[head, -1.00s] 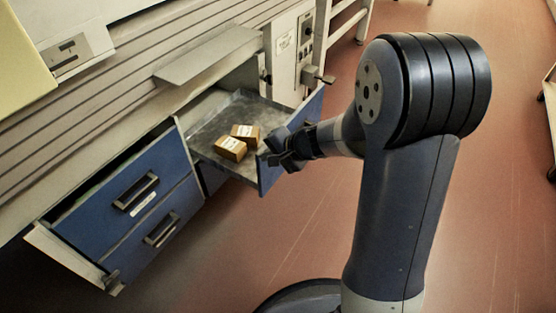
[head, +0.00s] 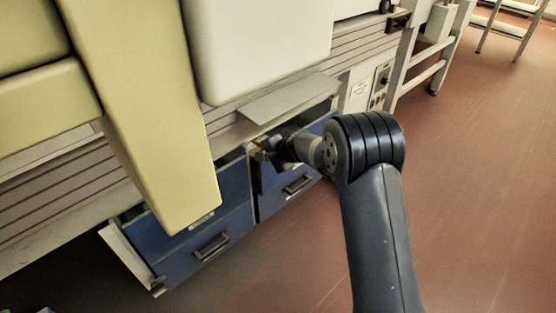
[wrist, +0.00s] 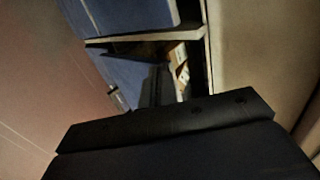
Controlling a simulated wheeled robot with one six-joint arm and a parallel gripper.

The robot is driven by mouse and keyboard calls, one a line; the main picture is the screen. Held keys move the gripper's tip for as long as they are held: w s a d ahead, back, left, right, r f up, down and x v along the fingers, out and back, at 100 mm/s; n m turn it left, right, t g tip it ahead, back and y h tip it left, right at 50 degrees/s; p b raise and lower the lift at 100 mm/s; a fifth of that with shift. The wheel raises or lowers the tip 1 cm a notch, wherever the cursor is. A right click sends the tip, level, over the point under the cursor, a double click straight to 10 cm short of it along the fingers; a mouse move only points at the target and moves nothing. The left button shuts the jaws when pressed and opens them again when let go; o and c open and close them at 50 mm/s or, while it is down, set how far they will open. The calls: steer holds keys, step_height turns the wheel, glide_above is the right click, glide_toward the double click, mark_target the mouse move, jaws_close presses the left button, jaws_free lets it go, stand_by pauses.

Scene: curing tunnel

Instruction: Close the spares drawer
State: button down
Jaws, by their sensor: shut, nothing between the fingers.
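The spares drawer is a blue drawer at the right of the bench. In the head view its front (head: 325,122) is partly hidden behind my gripper (head: 268,152) and wrist. Only a narrow opening shows at its top, with a sliver of a small brown box inside. In the wrist view, a brown box with a white label (wrist: 178,62) shows in the narrow gap, beside blue panels. My gripper is shut and empty, at the drawer's front; I cannot tell whether it touches.
Blue drawers (head: 230,235) stand to the left, partly hidden by a yellow beam (head: 150,110). A grey plate (head: 285,98) juts out above the drawer. A control panel (head: 362,92) is to the right.

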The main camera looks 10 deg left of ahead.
steer(key=shift+w+a+r+p, duration=0.1)
steer(key=shift+w+a+p, duration=0.2)
steer(key=shift+w+a, duration=0.35)
steer(key=shift+w+a+p, duration=0.3)
steer(key=shift+w+a, duration=0.1)
steer(key=shift+a, duration=0.3)
